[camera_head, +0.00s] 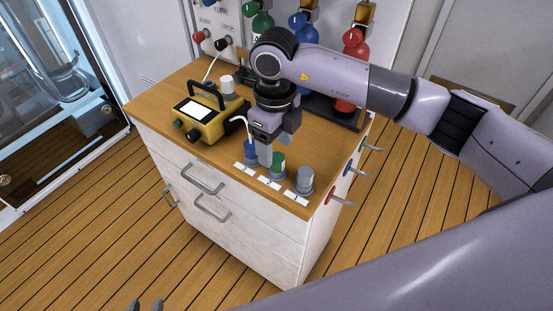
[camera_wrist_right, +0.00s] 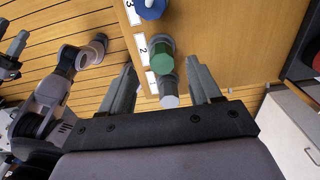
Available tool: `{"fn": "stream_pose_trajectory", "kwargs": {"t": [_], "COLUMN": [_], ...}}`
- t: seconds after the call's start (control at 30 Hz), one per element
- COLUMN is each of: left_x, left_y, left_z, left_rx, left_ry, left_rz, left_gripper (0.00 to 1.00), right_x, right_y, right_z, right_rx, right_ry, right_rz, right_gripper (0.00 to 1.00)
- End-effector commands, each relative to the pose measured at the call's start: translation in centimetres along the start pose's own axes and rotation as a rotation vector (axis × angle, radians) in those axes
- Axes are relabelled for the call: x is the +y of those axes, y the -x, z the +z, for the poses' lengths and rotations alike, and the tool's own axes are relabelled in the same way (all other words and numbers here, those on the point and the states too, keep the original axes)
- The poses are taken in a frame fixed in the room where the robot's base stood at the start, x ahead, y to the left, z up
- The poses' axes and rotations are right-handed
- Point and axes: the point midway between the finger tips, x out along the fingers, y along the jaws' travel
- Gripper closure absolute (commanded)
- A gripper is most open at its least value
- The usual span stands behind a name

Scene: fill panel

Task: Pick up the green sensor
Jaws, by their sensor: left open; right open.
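The green sensor (camera_head: 278,161) stands upright on the wooden top near the front edge, with a grey body and a green cap. It also shows in the right wrist view (camera_wrist_right: 162,62), beside the label 2. My right gripper (camera_head: 264,154) is open and points down close beside it. In the right wrist view its fingers (camera_wrist_right: 165,88) spread to either side, apart from the green cap. A blue sensor (camera_head: 250,150) stands to the left and a grey sensor (camera_head: 304,179) to the right. My left gripper (camera_head: 146,305) is open and empty at the bottom edge, mostly cut off.
A yellow case (camera_head: 210,115) with a screen stands at the left of the cabinet top (camera_head: 160,92). Coloured knobs (camera_head: 345,172) stick out of the cabinet's right side. The floor in front is clear.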

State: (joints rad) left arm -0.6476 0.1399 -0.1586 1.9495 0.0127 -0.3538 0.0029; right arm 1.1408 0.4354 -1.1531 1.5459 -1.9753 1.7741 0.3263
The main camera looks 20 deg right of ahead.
Motion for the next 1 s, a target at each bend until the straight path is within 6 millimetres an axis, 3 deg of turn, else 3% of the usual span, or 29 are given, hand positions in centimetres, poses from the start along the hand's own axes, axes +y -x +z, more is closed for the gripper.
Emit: {"fn": "stream_pose_trajectory", "kwargs": {"t": [0.3, 0.57, 0.73, 0.77, 1.0], "left_x": [0.0, 0.1, 0.1, 0.1, 0.1], "left_y": [0.5, 0.5, 0.5, 0.5, 0.5], "left_z": [-0.6, -0.6, -0.6, -0.6, -0.5], "left_rx": [-0.001, -0.001, -0.001, -0.002, -0.002], "left_ry": [0.000, 0.000, 0.000, 0.000, 0.000], "left_rz": [0.000, 0.001, 0.001, 0.001, 0.001], "left_gripper": [0.57, 0.57, 0.57, 0.57, 0.57], "right_x": [-0.2, -0.2, -0.2, -0.2, -0.2], "right_y": [-4.2, -4.5, -4.5, -4.5, -4.4], "right_z": [0.1, 0.1, 0.1, 0.1, 0.1], "right_rx": [-0.001, -0.002, -0.003, -0.003, -0.004], "right_ry": [0.002, 0.002, 0.002, 0.002, 0.002], "right_rz": [0.004, 0.003, 0.004, 0.004, 0.004], "right_gripper": [0.37, 0.37, 0.89, 0.95, 0.96]}}
